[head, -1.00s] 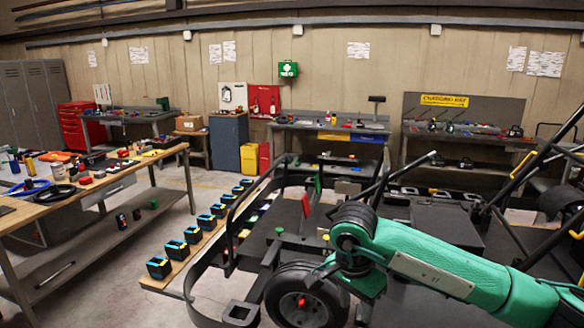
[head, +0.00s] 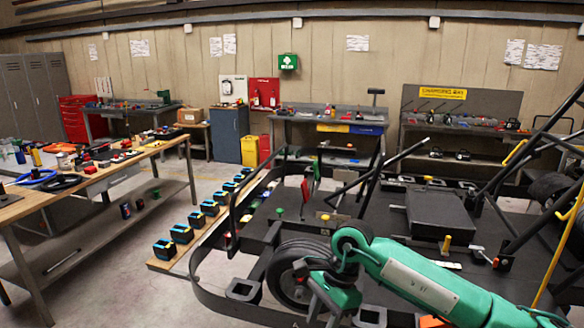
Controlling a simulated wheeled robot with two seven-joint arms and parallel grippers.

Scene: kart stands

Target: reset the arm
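My green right arm (head: 425,280) comes in from the lower right. The hand beyond that link is not visible, so I see no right gripper fingers. My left arm and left gripper do not show. The arm overlaps the kart (head: 372,235) in the picture; I cannot tell whether it touches it.
A wooden workbench (head: 95,180) with tools stands at the left. A row of black and blue blocks (head: 181,233) sits on a low plank across the floor. Benches (head: 320,120) line the back wall. Bare floor lies between the workbench and the plank.

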